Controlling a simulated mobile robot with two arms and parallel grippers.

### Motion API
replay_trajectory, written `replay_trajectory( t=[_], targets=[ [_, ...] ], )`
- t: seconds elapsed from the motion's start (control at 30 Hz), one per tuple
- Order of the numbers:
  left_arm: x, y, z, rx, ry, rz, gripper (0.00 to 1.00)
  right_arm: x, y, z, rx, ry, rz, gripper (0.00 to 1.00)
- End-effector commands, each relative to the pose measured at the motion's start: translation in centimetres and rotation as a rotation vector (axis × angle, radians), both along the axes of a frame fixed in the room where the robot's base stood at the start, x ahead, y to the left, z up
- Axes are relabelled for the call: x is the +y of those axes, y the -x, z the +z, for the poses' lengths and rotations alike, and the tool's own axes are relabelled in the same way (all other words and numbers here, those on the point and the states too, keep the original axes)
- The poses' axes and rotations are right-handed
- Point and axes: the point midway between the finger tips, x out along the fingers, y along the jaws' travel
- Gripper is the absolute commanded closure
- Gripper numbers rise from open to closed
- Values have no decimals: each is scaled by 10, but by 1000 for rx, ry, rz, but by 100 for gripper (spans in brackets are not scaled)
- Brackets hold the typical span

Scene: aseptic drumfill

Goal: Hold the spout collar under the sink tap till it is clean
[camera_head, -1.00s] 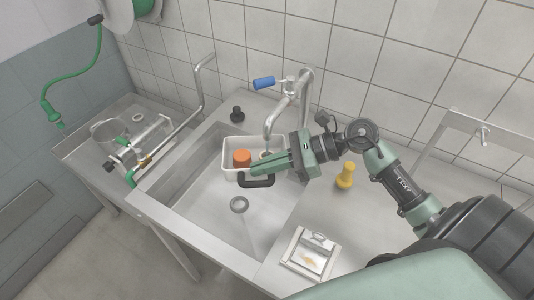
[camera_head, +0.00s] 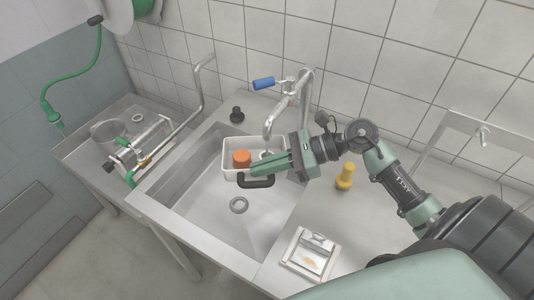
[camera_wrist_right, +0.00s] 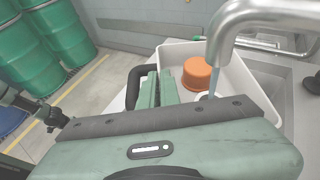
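The sink tap (camera_head: 270,122) reaches over the sink, and a thin bluish stream falls from its mouth in the right wrist view (camera_wrist_right: 238,22). A small pale ring, apparently the spout collar (camera_wrist_right: 203,97), is right under the stream beside my right fingers. It shows as a pale patch behind the fingers in the head view (camera_head: 267,155). My right gripper (camera_head: 258,170) looks closed, with its fingers near each other; the contact with the collar is hidden. A black bent handle (camera_head: 256,182) lies at the fingertips. My left gripper is out of view.
A white bin (camera_head: 228,165) with an orange cap (camera_head: 241,158) stands in the sink behind my fingers. The sink drain (camera_head: 239,205) is in front. A black knob (camera_head: 237,114) stands behind.

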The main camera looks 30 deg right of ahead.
Motion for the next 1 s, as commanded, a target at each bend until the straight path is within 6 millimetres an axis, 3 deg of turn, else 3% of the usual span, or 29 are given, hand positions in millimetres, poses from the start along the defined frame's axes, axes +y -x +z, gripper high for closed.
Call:
replay_trajectory(
  t=[0.27,1.0],
  targets=[
    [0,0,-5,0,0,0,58,-7,12,-2,1,1,-1,100],
    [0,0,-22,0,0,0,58,-48,91,-1,2,-1,-1,100]
  ],
)
